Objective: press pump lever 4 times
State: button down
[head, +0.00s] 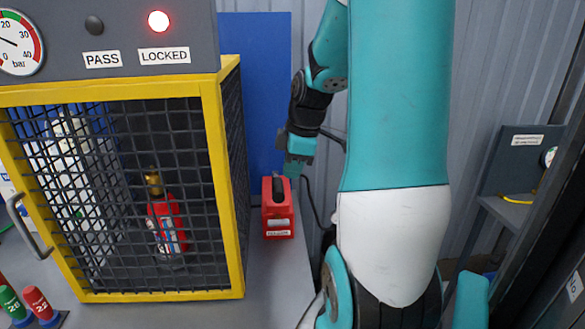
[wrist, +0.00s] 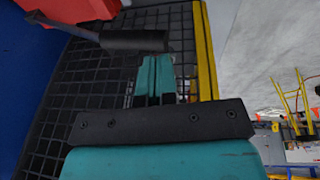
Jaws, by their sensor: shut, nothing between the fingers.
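The red pump (head: 278,222) stands on the grey bench right of the cage. Its dark lever (head: 278,188) shows at the top, and in the wrist view the black lever grip (wrist: 135,41) lies across, just past my fingertips. Part of the red pump body (wrist: 75,8) shows at the top left there. My gripper (head: 292,168) is shut and empty, pointing down close above the pump. In the wrist view its closed fingers (wrist: 154,65) end close to the lever grip; I cannot tell whether they touch it.
A yellow-framed mesh cage (head: 213,190) holding a red extinguisher (head: 166,225) stands close left of the pump. Above it, the LOCKED lamp (head: 158,21) is lit red and the PASS lamp (head: 94,25) is dark. A pressure gauge (head: 18,45) is at the upper left.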

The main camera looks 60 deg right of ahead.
notch_tip(320, 180, up, 9)
jog(key=g+y+p, duration=0.2)
jog(key=p, duration=0.1)
send_over(278, 184)
jog(key=s+d, duration=0.1)
jog(key=d, duration=0.3)
jog(key=shift+s+a, duration=0.15)
jog(key=shift+f, duration=0.1)
jog(key=p+x, duration=0.4)
jog(key=x, duration=1)
jog(key=shift+a, duration=0.2)
